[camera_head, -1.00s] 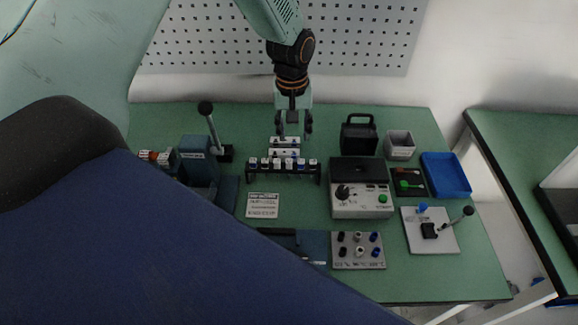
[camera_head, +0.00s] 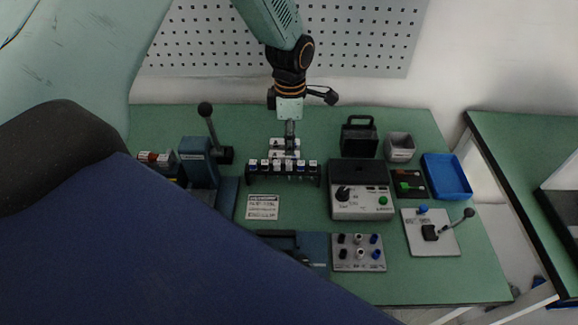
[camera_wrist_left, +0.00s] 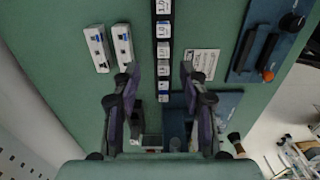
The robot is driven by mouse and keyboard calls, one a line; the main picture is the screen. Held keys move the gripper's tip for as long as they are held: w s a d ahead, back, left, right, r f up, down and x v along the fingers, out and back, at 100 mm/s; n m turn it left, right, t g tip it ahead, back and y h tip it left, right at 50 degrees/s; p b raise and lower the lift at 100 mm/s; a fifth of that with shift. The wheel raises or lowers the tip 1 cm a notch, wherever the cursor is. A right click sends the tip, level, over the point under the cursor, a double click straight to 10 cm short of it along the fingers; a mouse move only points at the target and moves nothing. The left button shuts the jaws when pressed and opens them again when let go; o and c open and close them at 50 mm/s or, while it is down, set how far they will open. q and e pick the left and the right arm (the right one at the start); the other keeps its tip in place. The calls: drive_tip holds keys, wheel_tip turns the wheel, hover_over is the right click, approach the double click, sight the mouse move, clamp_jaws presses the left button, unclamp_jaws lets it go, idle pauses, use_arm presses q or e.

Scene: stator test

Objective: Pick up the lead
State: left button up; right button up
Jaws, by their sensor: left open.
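A black rack (camera_head: 247,173) stands mid-table with several white-labelled pieces (camera_head: 276,165) in a row, which may be the leads; I cannot tell which one is meant. In the left wrist view, the labelled row (camera_wrist_left: 163,50) runs from the top down between my fingers. My left gripper (camera_head: 290,147) points down just behind the rack, over two pale blocks. In the left wrist view, my left gripper (camera_wrist_left: 160,72) is open, with a finger on each side of the row and nothing clearly held. My right gripper is out of view.
The two pale blocks (camera_wrist_left: 97,48) lie beside the rack. A grey control box (camera_head: 361,204), a black handled case (camera_head: 358,137) and a blue tray (camera_head: 446,177) stand to the right. A lever press (camera_head: 198,162) stands left. A white label plate (camera_head: 263,207) lies in front.

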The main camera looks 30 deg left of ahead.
sight(291, 163)
use_arm(q)
drive_tip(key=f, duration=0.6)
drive_tip(key=shift+s+d+f, duration=0.2)
drive_tip(key=shift+f, duration=0.5)
drive_tip(key=shift+c, duration=0.5)
clamp_jaws()
wheel_tip(291, 163, up, 10)
